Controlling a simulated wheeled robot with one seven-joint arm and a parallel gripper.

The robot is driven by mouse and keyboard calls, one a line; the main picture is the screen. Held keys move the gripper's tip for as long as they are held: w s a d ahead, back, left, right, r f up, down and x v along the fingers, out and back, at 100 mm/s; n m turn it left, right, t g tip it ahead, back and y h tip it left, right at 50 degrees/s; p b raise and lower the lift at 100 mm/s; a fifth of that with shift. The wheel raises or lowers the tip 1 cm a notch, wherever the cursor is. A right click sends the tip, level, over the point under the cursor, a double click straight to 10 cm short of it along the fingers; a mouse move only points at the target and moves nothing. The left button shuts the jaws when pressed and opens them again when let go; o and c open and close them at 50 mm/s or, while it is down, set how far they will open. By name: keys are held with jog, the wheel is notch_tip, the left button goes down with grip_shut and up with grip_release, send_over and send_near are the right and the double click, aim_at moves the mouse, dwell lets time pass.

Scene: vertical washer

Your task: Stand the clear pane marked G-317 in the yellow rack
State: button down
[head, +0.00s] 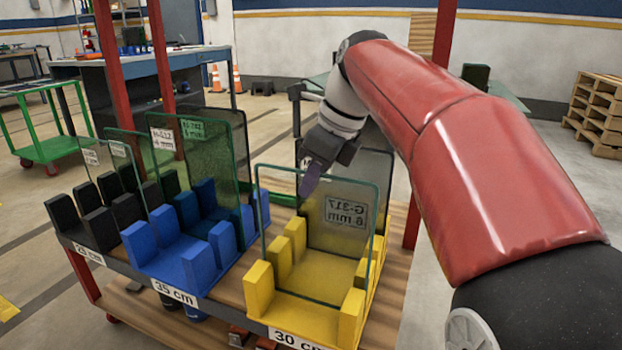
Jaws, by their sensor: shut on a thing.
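The clear pane marked G-317 (290,215) is upright at the yellow rack (312,268), its label reading mirrored in the head view. Its lower edge is low among the yellow posts, near the front ones; I cannot tell whether it rests in the slots. My gripper (311,182), with purple fingers, is shut on the pane's top edge, left of its middle. A dark grey tinted pane (385,170) stands upright behind it, towards the back of the yellow rack. The yellow rack carries a 30 cm label at its front.
Left of the yellow rack are a blue rack (165,258) labelled 35 cm and a black rack (95,222). Several green-edged panes stand there, including a tall dark one (215,150). Red posts (163,90) rise behind the bench. My arm covers much of the right side.

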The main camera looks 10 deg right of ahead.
jog(key=shift+f, duration=0.45)
dwell(0.5)
jog(key=c, duration=1.5)
grip_release()
jog(key=shift+f, duration=0.15)
jog(key=p+v, duration=0.2)
jog(key=v, duration=0.6)
jog(key=shift+a, duration=0.1)
notch_tip(320, 180, up, 10)
jog(key=p, duration=0.9)
